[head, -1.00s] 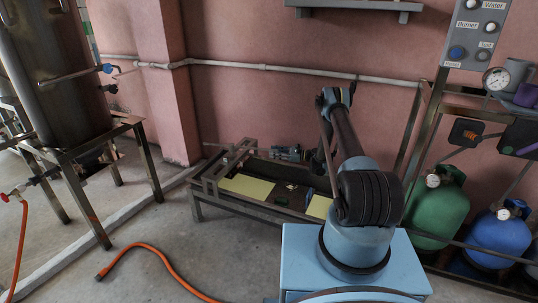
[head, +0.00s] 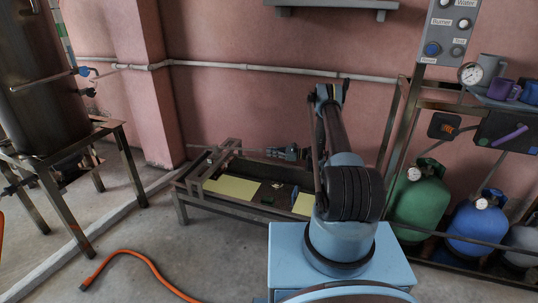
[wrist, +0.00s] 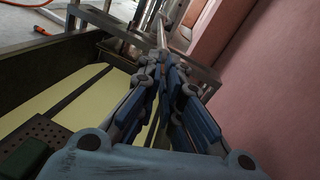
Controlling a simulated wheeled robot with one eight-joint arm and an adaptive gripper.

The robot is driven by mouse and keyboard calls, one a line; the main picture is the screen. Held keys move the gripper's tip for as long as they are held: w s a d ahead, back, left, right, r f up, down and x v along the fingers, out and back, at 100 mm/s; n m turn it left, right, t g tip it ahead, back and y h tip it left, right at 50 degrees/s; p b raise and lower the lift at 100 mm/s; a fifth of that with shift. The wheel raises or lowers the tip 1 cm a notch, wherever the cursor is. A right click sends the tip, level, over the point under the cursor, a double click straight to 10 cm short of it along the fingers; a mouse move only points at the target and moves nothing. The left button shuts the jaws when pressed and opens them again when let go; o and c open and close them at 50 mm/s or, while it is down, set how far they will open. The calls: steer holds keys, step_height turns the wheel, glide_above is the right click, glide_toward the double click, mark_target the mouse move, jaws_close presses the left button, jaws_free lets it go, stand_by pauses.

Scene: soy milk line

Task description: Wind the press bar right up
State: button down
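The press bar (head: 222,157) is part of a grey metal frame across the left end of a long low trough (head: 183,196). In the wrist view a metal crossbar of the frame (wrist: 120,27) lies ahead of my gripper. My gripper (head: 293,153) is over the back of the trough, right of the frame and apart from it. In the wrist view its blue-grey fingers (wrist: 160,48) come together and look shut, with nothing clearly held. How high the bar sits, and its winding handle, are too small or hidden to tell.
Pale yellow sheets (head: 232,188) lie in the trough. A pink wall (head: 250,100) with a pipe (head: 260,68) runs behind it. A steel tank on a stand (head: 45,85) is at left, an orange hose (head: 130,254) on the floor. Gas bottles (head: 417,195) stand at right.

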step_height(320, 180, up, 6)
steer(key=a+r+h, duration=0.1)
steer(key=a+h, duration=0.2)
steer(key=s+a+f+h, duration=0.1)
steer(key=s+a+h, duration=0.3)
steer(key=s+h, duration=0.3)
steer(key=s+d+r+m+t+h, duration=0.15)
steer(key=s+r+t+h, duration=0.25)
steer(key=r+h, duration=0.4)
steer(key=w+r+x, duration=0.1)
steer(key=x, duration=1.2)
steer(key=shift+w+d+f, duration=0.2)
steer(key=shift+w+d, duration=0.1)
steer(key=shift+w, duration=0.2)
steer(key=shift+a, duration=0.1)
